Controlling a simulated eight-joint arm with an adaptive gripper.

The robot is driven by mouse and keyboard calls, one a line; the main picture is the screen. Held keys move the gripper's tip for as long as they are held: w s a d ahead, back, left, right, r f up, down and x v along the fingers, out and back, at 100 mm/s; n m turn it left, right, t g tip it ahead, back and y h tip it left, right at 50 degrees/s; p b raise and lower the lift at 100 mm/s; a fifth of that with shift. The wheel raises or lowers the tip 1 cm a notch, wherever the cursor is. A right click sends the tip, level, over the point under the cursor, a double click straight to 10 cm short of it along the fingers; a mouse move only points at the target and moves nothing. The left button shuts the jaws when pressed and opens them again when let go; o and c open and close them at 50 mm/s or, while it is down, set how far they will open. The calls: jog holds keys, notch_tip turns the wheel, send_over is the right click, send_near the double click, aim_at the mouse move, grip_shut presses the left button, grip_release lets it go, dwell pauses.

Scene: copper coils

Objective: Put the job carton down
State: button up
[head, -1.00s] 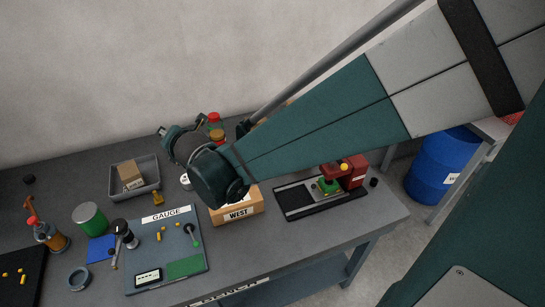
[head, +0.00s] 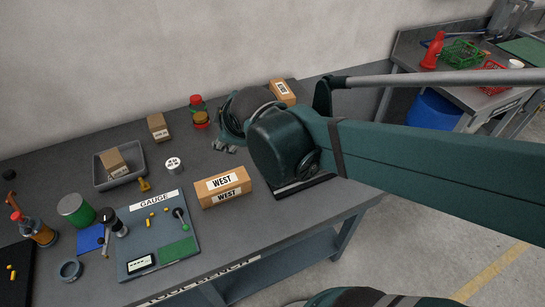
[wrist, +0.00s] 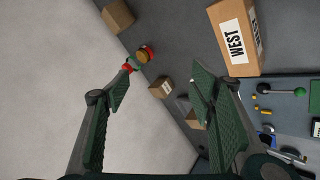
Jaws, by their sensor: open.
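My gripper (head: 224,146) is open and empty above the back of the bench, and its fingers spread wide in the wrist view (wrist: 160,88). Several cartons stand apart from it, and I cannot tell which is the job carton. A small brown carton (head: 158,127) with a label stands behind the tray; it also shows beyond the fingers in the wrist view (wrist: 161,90). Another small carton (head: 113,163) sits in the grey tray (head: 134,184). A larger carton marked WEST (head: 223,187) lies in front of my gripper. A labelled carton (head: 282,92) is at the back right.
A red-topped jar (head: 198,108) stands just left of my gripper. My arm hides most of the dark fixture on the right. Bare bench shows around the WEST carton.

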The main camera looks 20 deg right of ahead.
jog(key=s+d+m+g, duration=0.1)
jog(key=s+d+m, duration=0.2)
jog(key=s+m, duration=0.3)
jog(key=s+d+f+m+g, duration=0.1)
jog(key=s+d+m, duration=0.3)
jog(key=s, duration=0.5)
jog(key=shift+d+f+m, duration=0.15)
jog(key=shift+f+m, duration=0.05)
jog(key=shift+m, duration=0.7)
jog(key=shift+f, duration=0.1)
dwell(1.1)
notch_tip(320, 180, down, 10)
jog(key=b, duration=0.9)
jog(key=shift+r+b, duration=0.25)
jog(key=shift+b, duration=0.15)
